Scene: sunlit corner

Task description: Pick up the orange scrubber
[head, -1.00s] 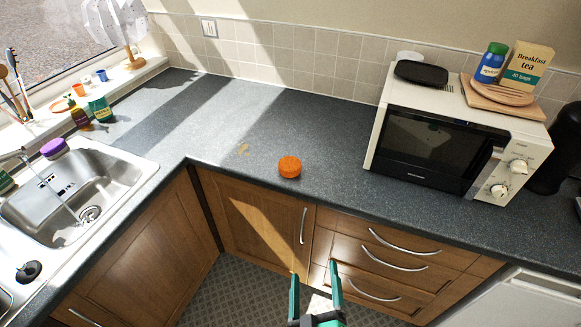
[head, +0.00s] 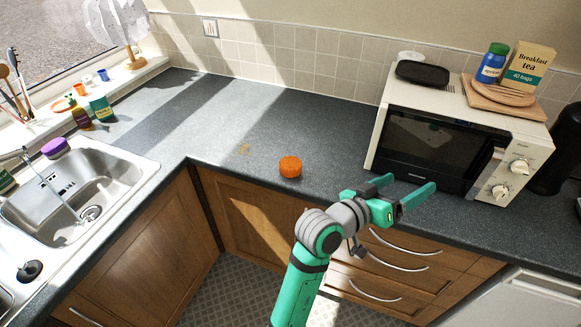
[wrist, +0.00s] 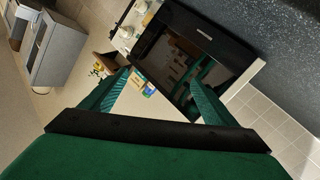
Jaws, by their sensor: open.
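The orange scrubber (head: 290,167) is a small round orange puck on the dark worktop, near its front edge, left of the microwave. My gripper (head: 408,188) is open and empty in the head view. It is to the right of the scrubber, over the worktop's front edge and in front of the microwave door, with its fingers pointing right. In the wrist view my gripper's two green fingers (wrist: 160,92) are spread apart with nothing held between them. The scrubber does not show in the wrist view.
The microwave (head: 433,146) stands close beyond my fingers, and its door also shows in the wrist view (wrist: 190,50). It carries a black tray (head: 421,73), a board, a blue jar and a tea box. The sink (head: 75,185) is at left. The worktop around the scrubber is clear.

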